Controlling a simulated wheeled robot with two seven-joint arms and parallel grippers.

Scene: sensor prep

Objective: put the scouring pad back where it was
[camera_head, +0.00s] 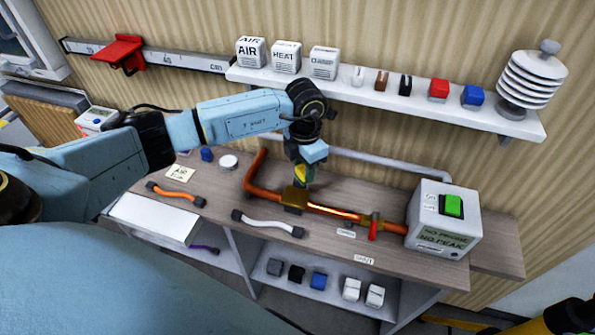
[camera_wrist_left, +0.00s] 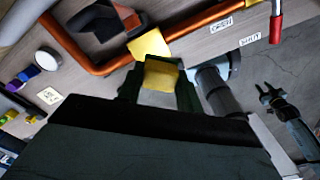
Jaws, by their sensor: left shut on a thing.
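My left gripper (camera_head: 304,180) points down over the bench, just above the brass fitting of the copper pipe. It is shut on the scouring pad (camera_head: 300,172), a small yellow and green block. In the left wrist view the yellow pad (camera_wrist_left: 161,76) sits between the two dark fingers, close to the brass fitting (camera_wrist_left: 149,45); I cannot tell whether they touch. My right gripper (camera_wrist_left: 270,95) shows at the right of the left wrist view, with its dark fingers apart and nothing between them, away from the bench.
The copper pipe (camera_head: 263,189) runs along the bench to a red-handled valve (camera_head: 373,227) and a white box with a green button (camera_head: 453,206). Orange (camera_head: 175,194) and white (camera_head: 268,223) cables lie in front. A wall shelf (camera_head: 390,97) holds several small blocks.

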